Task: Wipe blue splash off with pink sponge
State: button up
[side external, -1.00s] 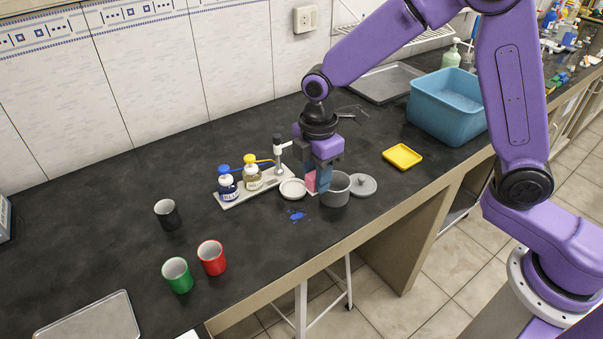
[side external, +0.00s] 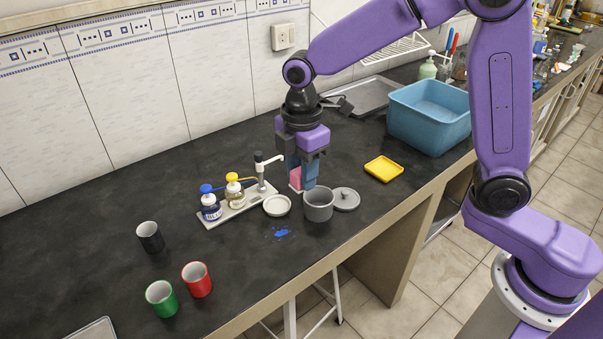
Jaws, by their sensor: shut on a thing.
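My gripper (side external: 302,172) points down and is shut on the pink sponge (side external: 295,177). The blue-grey fingers partly hide the sponge. The gripper is just behind the grey pot (side external: 318,207) and right of the burette-like stand (side external: 262,172). A small pale edge shows under the sponge; I cannot tell whether the sponge touches anything below. The blue splash (side external: 281,233) is a small irregular patch on the black bench, in front of the white dish (side external: 277,206) and left of the pot. The sponge is apart from the splash.
Blue-capped (side external: 210,208) and yellow-capped (side external: 235,196) bottles stand on a pale base. A grey lid (side external: 346,199) lies right of the pot. Black (side external: 150,237), red (side external: 197,280) and green (side external: 162,299) cups stand front left. A yellow tray (side external: 384,169) and blue basin (side external: 430,115) are at right.

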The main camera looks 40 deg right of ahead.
jog(key=w+a+f, duration=0.5)
jog(key=f, duration=0.5)
send_over(270, 241)
jog(key=shift+f, duration=3)
jog(key=shift+f, duration=1)
jog(key=shift+d, duration=0.1)
jog(key=shift+w+d, duration=0.1)
jog(key=shift+d, duration=3.65)
jog(key=shift+a, duration=1.95)
jog(key=shift+a+f, duration=0.1)
jog(key=shift+a, duration=1.8)
